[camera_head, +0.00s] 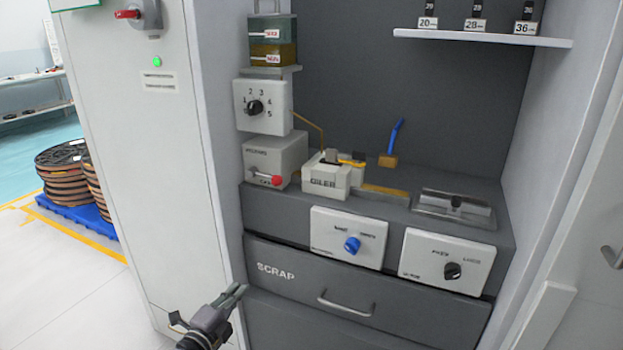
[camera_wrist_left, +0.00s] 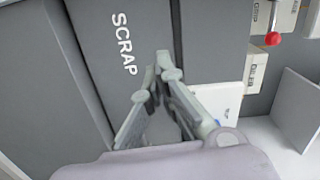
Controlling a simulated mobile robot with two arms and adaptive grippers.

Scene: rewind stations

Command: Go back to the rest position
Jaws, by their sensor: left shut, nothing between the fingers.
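My left gripper (camera_head: 236,292) is low in the head view, in front of the lower left of the station, beside the SCRAP drawer (camera_head: 290,291). Its fingers are shut with nothing between them. In the left wrist view the same gripper (camera_wrist_left: 160,65) has its fingertips together, in front of the grey drawer front with the SCRAP lettering. I cannot tell whether the fingertips touch the drawer front. My right gripper is in neither view.
The station holds a white oiler box (camera_head: 325,180), a blue-knob panel (camera_head: 348,237), a black-knob panel (camera_head: 446,262) and a metal block (camera_head: 453,207). A white cabinet (camera_head: 150,190) stands left. Reels (camera_head: 62,172) lie on a blue pallet. Floor (camera_head: 60,290) at lower left is clear.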

